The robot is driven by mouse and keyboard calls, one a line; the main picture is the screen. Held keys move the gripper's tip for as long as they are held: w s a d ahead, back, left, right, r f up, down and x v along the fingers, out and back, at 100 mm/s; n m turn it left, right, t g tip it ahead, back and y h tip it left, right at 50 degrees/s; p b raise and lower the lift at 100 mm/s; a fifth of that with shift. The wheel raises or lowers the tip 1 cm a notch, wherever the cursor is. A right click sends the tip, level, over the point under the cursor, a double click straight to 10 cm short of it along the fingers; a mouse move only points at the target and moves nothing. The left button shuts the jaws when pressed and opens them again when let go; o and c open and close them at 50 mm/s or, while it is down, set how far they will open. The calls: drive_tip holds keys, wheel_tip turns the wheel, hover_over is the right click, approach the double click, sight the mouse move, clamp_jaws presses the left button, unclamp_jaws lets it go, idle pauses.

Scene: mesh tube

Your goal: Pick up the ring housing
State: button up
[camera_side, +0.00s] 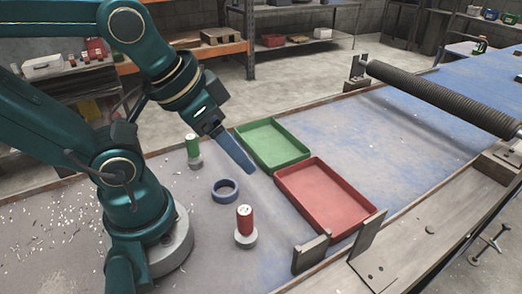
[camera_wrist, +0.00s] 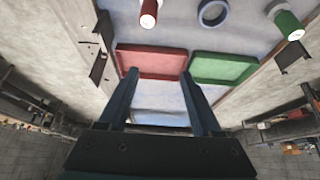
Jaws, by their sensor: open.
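The ring housing, a blue ring (camera_side: 225,190), lies flat on the bench between the red cylinder and the green cylinder. It also shows at the top of the wrist view as a blue ring (camera_wrist: 213,12). My gripper (camera_side: 250,170) is above the bench, up and to the right of the ring in the side view, apart from it. In the wrist view its two fingers (camera_wrist: 160,75) are spread with nothing between them.
A red cylinder (camera_side: 245,219) and a green cylinder (camera_side: 192,145) stand on grey round bases either side of the ring. A green tray (camera_side: 300,157) and a red tray (camera_side: 281,190) lie to the right. A long ribbed tube (camera_side: 440,98) runs along the far right.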

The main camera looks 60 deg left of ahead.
drive_tip(key=c, duration=0.3)
drive_tip(key=m+g+y, duration=0.8)
drive_tip(key=m+y, duration=0.1)
drive_tip(key=m, duration=0.3)
hover_over(234, 182)
drive_tip(key=d, duration=0.4)
wheel_tip(234, 182, down, 3)
drive_tip(key=f+m+y, duration=0.1)
drive_tip(key=f, duration=0.3)
drive_tip(key=d+f+m+y, duration=0.1)
drive_tip(key=f, duration=0.3)
drive_tip(key=w+f+m+y, duration=0.1)
drive_tip(key=f, duration=0.3)
drive_tip(key=shift+w+d+m, duration=0.1)
drive_tip(key=shift+d+m, duration=0.15)
drive_tip(key=shift+m, duration=0.15)
drive_tip(key=shift+x, duration=2.55)
